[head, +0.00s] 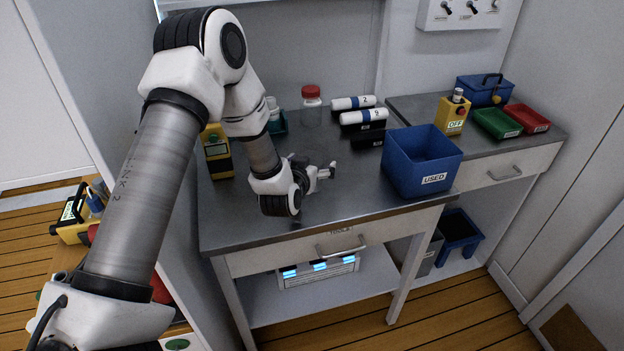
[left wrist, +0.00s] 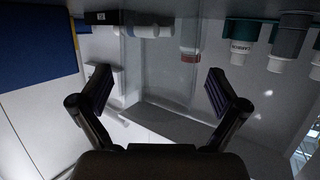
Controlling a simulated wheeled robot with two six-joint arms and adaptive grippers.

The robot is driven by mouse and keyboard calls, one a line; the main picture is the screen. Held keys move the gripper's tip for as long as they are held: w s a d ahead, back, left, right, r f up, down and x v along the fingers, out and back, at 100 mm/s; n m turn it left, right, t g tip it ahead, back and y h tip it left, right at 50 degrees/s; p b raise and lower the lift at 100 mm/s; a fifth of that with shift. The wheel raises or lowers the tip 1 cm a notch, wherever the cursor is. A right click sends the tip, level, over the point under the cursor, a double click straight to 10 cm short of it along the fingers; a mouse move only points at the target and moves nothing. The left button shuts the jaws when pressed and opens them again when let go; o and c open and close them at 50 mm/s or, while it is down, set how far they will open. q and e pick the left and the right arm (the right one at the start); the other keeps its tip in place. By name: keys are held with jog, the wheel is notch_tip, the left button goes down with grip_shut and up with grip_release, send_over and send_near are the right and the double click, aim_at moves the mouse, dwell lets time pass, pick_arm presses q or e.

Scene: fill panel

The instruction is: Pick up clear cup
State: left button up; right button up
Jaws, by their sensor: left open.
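A clear cup-like jar (head: 311,112) with a red lid stands upright at the back of the metal workbench, near the wall. It is the only clear vessel I can make out. In the left wrist view, where the scene is upside down, the jar (left wrist: 190,40) shows dimly beyond the fingers, right of centre. My left gripper (head: 328,172) is low over the bench, in front of the jar and apart from it. In the left wrist view its fingers (left wrist: 163,92) are wide apart with nothing between them. My right gripper is not in view.
White numbered cylinders (head: 357,103) lie right of the jar. A teal holder (head: 279,124) and a yellow device (head: 217,155) stand to its left. A blue USED bin (head: 418,165) stands right of my gripper. The bench (head: 345,195) is clear around the gripper.

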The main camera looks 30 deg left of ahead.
pick_arm(q)
jog(key=shift+w+a, duration=0.1)
jog(key=shift+r, duration=0.15)
jog(key=shift+s+d+r, duration=0.2)
jog(key=shift+s+d, duration=0.05)
jog(key=shift+s, duration=0.1)
jog(key=c, duration=1)
jog(key=shift+f, duration=0.15)
jog(key=shift+c, duration=1.2)
